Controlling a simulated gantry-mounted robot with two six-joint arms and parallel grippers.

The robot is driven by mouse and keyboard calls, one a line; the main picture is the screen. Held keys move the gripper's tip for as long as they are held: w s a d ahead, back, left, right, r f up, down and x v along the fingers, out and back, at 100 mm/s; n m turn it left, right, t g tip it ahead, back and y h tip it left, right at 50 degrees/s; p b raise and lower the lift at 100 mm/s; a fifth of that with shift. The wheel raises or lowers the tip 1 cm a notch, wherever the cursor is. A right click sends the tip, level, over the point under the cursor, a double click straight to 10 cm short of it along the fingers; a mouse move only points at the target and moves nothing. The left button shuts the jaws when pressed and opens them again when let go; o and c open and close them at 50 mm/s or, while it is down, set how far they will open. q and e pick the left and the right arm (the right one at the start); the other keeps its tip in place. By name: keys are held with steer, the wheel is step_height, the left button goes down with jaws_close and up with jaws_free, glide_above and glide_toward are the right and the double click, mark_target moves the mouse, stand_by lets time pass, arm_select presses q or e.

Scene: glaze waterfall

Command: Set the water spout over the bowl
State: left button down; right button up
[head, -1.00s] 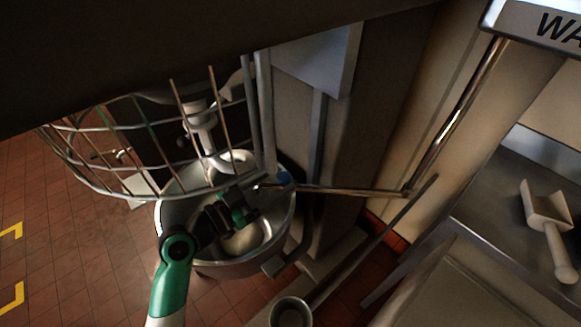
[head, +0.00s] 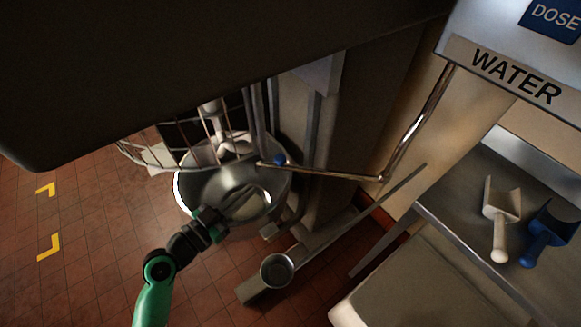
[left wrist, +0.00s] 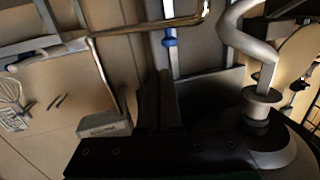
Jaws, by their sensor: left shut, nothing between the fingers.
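The water spout (head: 325,172) is a thin metal pipe that comes down from the WATER box and bends toward the mixer. Its free end appears above the back part of the steel bowl (head: 184,195). My left gripper (head: 226,212) is at the bowl's front rim, apart from the spout. Its dark fingers (left wrist: 157,98) are shut and empty. My right gripper is not in view.
A wire guard (head: 160,150) and the mixer's beater shaft (head: 215,125) stand over the bowl's back left. A white scoop (head: 500,215) and a blue scoop (head: 548,235) lie on the steel table (head: 455,195) at right.

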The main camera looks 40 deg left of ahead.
arm_select(q)
steer(key=s+r+n+p, duration=0.1)
steer(key=s+r+p, duration=0.1)
steer(key=s, duration=0.1)
steer(key=g+y, duration=0.1)
glide_toward(270, 164)
steer(key=shift+n, duration=0.3)
steer(key=w, duration=0.2)
steer(key=w+d+r, duration=0.1)
steer(key=w, duration=0.1)
steer(key=w+d+r, duration=0.1)
steer(key=w, duration=0.2)
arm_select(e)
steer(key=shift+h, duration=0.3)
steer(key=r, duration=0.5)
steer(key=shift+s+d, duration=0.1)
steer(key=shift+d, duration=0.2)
arm_select(q)
steer(key=shift+w+a+f, duration=0.1)
steer(key=shift+w, duration=0.05)
steer(key=w+a+b, duration=0.2)
steer(key=w+b, duration=0.1)
steer(key=shift+a+f, duration=0.1)
steer(key=shift+s+a, duration=0.1)
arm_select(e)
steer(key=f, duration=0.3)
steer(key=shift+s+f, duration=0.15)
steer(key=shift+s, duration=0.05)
